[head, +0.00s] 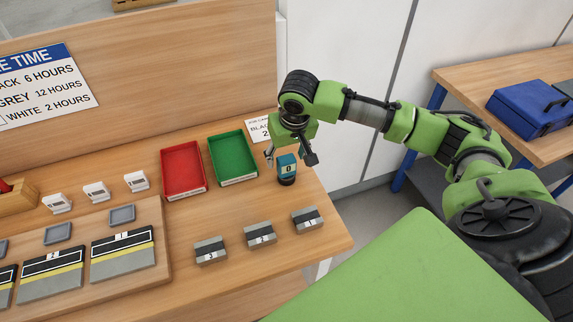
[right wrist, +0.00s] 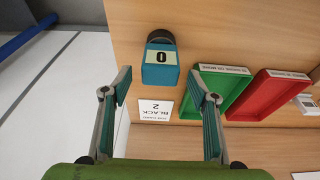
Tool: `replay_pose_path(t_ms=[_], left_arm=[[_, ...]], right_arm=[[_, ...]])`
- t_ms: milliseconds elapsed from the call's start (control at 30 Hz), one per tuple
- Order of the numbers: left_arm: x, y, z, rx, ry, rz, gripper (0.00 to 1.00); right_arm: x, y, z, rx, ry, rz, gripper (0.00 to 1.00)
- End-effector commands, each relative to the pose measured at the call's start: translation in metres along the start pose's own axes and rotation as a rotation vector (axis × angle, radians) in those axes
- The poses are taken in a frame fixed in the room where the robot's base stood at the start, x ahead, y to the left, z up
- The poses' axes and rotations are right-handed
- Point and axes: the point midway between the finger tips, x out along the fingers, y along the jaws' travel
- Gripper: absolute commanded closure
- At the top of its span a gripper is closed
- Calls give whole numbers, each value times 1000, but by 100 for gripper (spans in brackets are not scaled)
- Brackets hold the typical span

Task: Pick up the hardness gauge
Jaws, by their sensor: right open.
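The hardness gauge (head: 287,168) is a small teal block with a dark round base and a "0" on a pale display. It stands on the wooden bench near the right end. In the right wrist view the gauge (right wrist: 161,67) shows ahead of the fingertips, between their lines. My right gripper (head: 290,158) is open and empty, just above and beside the gauge in the head view. In the right wrist view its two fingers (right wrist: 160,85) are spread wide, with the gauge apart from both. My left gripper is not in view.
A green tray (head: 254,152) and a red tray (head: 204,190) lie left of the gauge. A white card (head: 257,130) is behind it. Several numbered grey blocks (head: 260,234) sit in front. The bench's right edge (head: 334,212) is close.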

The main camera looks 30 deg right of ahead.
Motion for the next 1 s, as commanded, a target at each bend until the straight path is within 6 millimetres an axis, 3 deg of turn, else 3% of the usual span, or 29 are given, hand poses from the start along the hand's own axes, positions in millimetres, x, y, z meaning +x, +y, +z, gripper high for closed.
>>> replay_pose_path(t_ms=[133, 267, 400, 600, 800, 1000], left_arm=[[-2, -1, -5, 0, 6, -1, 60], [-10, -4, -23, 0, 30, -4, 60], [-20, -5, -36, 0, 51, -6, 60], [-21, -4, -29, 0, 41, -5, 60], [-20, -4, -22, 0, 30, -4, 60], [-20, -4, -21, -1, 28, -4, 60]], right_arm=[[10, 0, 0, 0, 1, 1, 46], [21, 1, 3, -1, -3, 1, 46], [43, 1, 6, -1, -3, 2, 46], [62, 1, 6, -2, 1, 1, 46], [62, 1, 6, -2, 2, 0, 46], [62, 1, 6, -2, 2, 1, 93]])
